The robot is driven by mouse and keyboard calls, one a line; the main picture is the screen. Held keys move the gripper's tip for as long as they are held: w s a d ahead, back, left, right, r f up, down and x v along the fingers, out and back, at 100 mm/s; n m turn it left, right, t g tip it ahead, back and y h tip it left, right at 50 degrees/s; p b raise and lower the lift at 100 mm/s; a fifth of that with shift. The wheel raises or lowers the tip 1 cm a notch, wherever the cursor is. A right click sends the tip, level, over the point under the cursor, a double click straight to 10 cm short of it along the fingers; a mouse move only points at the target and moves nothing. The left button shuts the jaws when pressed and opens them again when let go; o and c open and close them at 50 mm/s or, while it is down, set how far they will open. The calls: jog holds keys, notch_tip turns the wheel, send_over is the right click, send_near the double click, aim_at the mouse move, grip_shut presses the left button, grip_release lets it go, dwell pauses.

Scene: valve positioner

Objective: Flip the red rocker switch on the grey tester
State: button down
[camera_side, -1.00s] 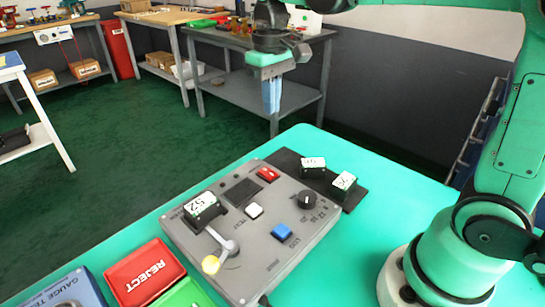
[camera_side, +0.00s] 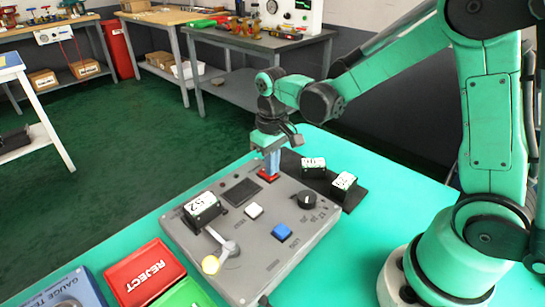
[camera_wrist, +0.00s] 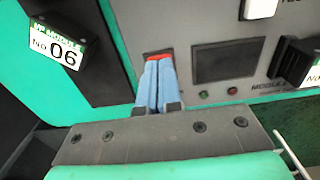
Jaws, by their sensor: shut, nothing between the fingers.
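The grey tester (camera_side: 215,245) lies on the green table, with a dark screen, a white button, a blue button, a black knob and a lever with a yellow end. Its red rocker switch (camera_side: 268,176) is at the far edge, beside the screen. My gripper (camera_side: 272,172) is shut and empty, pointing down with its blue fingertips at the switch. In the wrist view the fingertips (camera_wrist: 158,62) cover most of the switch, and only red edges (camera_wrist: 158,54) show. I cannot tell whether they press it or which way it is tipped.
Two black modules (camera_side: 313,167) (camera_side: 343,185) with white labels stand on a dark mat right of the tester. Another module, labelled 52 (camera_side: 203,209), sits on the tester. A red REJECT tray (camera_side: 145,272) is at the front left.

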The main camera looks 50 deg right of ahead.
aim_at(274, 178)
jog(key=shift+f, duration=0.3)
jog(key=shift+w, duration=0.15)
dwell(0.4)
jog(key=shift+w+r, duration=0.3)
jog(key=shift+w, duration=0.3)
jog(key=shift+r, duration=0.1)
notch_tip(274, 178, up, 14)
jog(key=s, duration=0.2)
jog(key=shift+f, duration=0.2)
jog(key=s+a+f+t, duration=0.1)
jog(key=s+f+t, duration=0.4)
jog(key=s+t, duration=0.1)
jog(key=shift+s+f+t, duration=0.25)
jog(key=shift+s+t, duration=0.05)
jog(key=shift+t, duration=0.2)
